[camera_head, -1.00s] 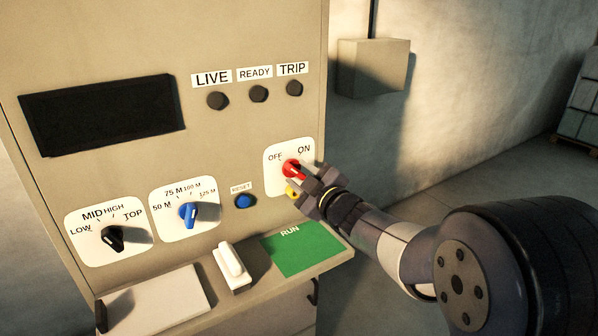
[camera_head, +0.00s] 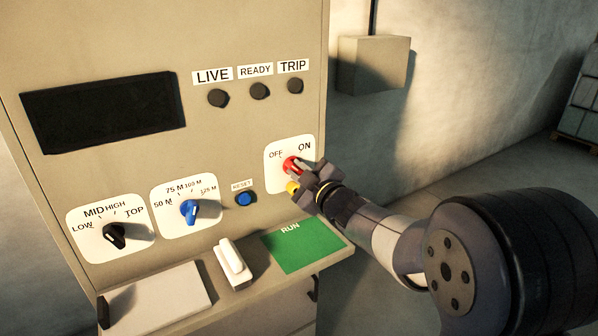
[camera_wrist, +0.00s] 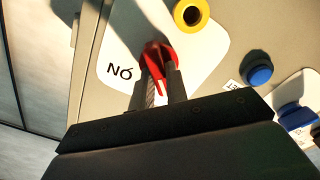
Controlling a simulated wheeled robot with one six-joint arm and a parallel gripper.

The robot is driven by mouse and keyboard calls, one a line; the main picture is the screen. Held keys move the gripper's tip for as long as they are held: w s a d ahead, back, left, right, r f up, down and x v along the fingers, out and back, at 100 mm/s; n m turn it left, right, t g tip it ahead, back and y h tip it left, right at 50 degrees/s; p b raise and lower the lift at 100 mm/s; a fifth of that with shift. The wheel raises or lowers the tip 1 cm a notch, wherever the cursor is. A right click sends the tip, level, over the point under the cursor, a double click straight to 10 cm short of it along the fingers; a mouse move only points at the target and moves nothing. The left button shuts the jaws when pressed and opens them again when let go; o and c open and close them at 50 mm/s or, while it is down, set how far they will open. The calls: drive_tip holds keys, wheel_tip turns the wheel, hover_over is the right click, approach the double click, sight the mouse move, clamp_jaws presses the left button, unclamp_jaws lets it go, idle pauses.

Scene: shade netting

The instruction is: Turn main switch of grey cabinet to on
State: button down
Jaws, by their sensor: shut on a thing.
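The grey cabinet (camera_head: 230,45) fills the left and middle of the head view. Its main switch (camera_head: 290,165) is a red rotary handle on a white plate marked OFF and ON. My gripper (camera_head: 307,172) reaches it from the right and is shut on the red handle. In the wrist view the red switch handle (camera_wrist: 158,68) sits between my two fingers (camera_wrist: 158,88), with the ON label beside it. The fingers hide part of the handle, so its exact pointing is hard to tell. The LIVE (camera_head: 218,98), READY (camera_head: 260,91) and TRIP (camera_head: 295,86) lamps are dark.
A yellow round part (camera_head: 292,187) sits just below the switch, close to my gripper. A blue RESET button (camera_head: 245,199), a blue knob (camera_head: 189,211) and a black knob (camera_head: 114,235) are to the left. A ledge with a green RUN panel (camera_head: 300,250) juts out below.

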drive_tip(key=shift+m, duration=0.3)
drive_tip(key=m+p, duration=0.2)
drive_tip(key=m, duration=0.1)
drive_tip(key=shift+r, duration=0.15)
drive_tip(key=m+p, duration=0.2)
drive_tip(key=m, duration=0.3)
drive_tip(key=shift+w+d, duration=0.1)
drive_tip(key=shift+d, duration=0.05)
drive_tip(key=m+p, duration=0.2)
drive_tip(key=m, duration=0.2)
drive_tip(key=shift+d+m, duration=0.1)
drive_tip(key=shift+m, duration=0.2)
drive_tip(key=m+p, duration=0.2)
drive_tip(key=m, duration=0.2)
drive_tip(key=shift+w+m, duration=0.1)
drive_tip(key=shift+m, duration=0.2)
drive_tip(key=shift+f, duration=0.2)
drive_tip(key=c, duration=1.4)
unclamp_jaws()
drive_tip(key=shift+d, duration=0.1)
